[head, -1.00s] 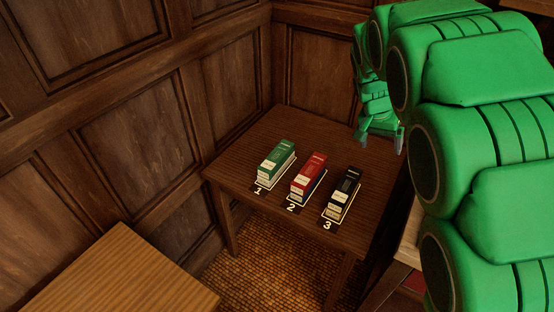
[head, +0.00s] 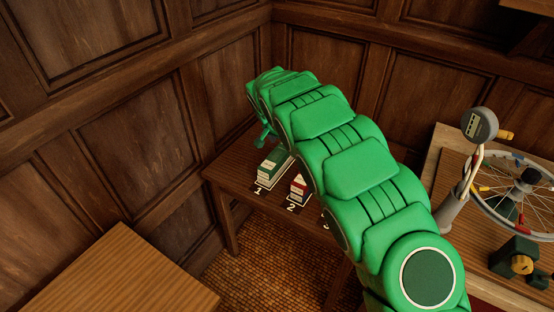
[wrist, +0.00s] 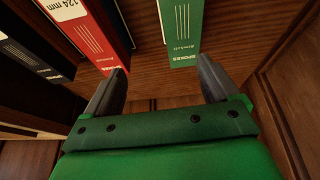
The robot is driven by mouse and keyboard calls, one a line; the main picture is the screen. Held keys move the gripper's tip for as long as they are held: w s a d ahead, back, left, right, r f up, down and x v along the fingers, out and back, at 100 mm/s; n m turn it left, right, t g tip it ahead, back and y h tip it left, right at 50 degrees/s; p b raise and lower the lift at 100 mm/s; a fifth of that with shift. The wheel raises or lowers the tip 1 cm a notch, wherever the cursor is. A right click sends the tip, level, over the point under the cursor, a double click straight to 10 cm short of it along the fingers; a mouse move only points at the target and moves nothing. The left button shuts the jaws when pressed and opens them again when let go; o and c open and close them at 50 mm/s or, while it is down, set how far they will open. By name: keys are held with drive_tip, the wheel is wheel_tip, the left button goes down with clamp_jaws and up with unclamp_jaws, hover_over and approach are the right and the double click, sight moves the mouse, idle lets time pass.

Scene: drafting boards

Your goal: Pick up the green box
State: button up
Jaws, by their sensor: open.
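The green box (head: 271,168) stands on the small dark wooden table at the spot marked 1. It also shows in the wrist view (wrist: 183,30), beyond my fingertips and a little right of the middle between them. My gripper (wrist: 163,82) is open and empty, its two grey fingers apart. In the head view my green arm reaches across the table, and the gripper is mostly hidden at its far end, close behind the green box. The red box (head: 299,188) stands at spot 2, partly covered by my arm; it also shows in the wrist view (wrist: 92,35).
The black box (wrist: 30,52) stands beyond the red one in the wrist view; my arm hides it in the head view. Panelled walls (head: 115,140) close in behind the table. A bench with a spoked wheel (head: 515,195) and a gauge (head: 478,125) is at right.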

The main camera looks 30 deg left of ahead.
sight(277, 155)
drive_tip(key=a+f, duration=0.1)
drive_tip(key=s+a+f, duration=0.1)
drive_tip(key=a, duration=0.1)
drive_tip(key=shift+s+a, duration=0.1)
drive_tip(key=shift+a, duration=0.05)
drive_tip(key=shift+x, duration=1.35)
drive_tip(key=shift+w+a+f, duration=0.1)
drive_tip(key=shift+w+f, duration=0.05)
drive_tip(key=shift+f, duration=0.8)
drive_tip(key=shift+w+f, duration=0.15)
drive_tip(key=shift+f, duration=0.85)
drive_tip(key=shift+w+f, duration=0.3)
drive_tip(key=shift+f, duration=0.3)
drive_tip(key=c, duration=1.2)
